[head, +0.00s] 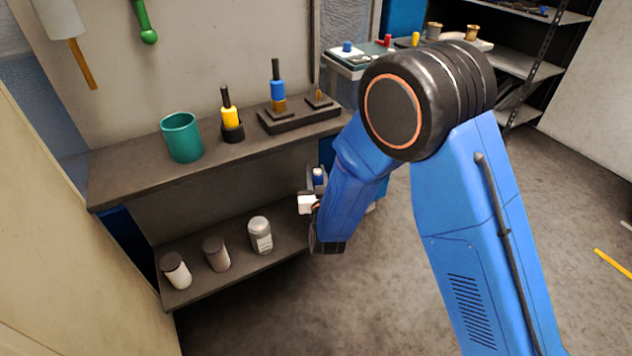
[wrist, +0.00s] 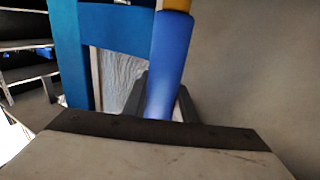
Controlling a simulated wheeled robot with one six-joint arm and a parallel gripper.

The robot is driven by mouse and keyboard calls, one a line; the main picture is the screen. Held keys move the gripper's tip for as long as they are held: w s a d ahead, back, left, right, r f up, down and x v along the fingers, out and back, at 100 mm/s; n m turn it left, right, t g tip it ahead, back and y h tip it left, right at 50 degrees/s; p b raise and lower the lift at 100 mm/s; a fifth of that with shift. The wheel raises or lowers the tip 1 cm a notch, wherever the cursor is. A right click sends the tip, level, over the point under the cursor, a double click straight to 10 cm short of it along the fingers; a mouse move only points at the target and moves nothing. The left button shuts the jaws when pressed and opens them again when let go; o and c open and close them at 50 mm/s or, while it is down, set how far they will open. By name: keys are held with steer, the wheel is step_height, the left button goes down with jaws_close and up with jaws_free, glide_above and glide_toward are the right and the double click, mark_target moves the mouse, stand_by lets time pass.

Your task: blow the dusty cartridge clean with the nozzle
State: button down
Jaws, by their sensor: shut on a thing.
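My gripper (head: 318,183) is low in front of the shelf unit, partly hidden behind my blue arm. In the wrist view my gripper (wrist: 162,100) has its dark fingers on either side of a blue cylinder (wrist: 172,65) with an orange end, and is shut on it. A green nozzle-like piece (head: 145,28) hangs on the wall at the top left. A yellow-handled piece (head: 230,115) and a blue-handled piece (head: 277,85) stand upright on the upper shelf. I cannot tell which thing is the dusty cartridge.
Several jars, one a grey jar (head: 260,235), stand on the lower shelf. A bench (head: 350,66) with small coloured items is behind. The floor at right is mostly clear.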

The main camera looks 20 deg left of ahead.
step_height(320, 180, up, 7)
stand_by(0.3)
steer(key=shift+f, duration=0.1)
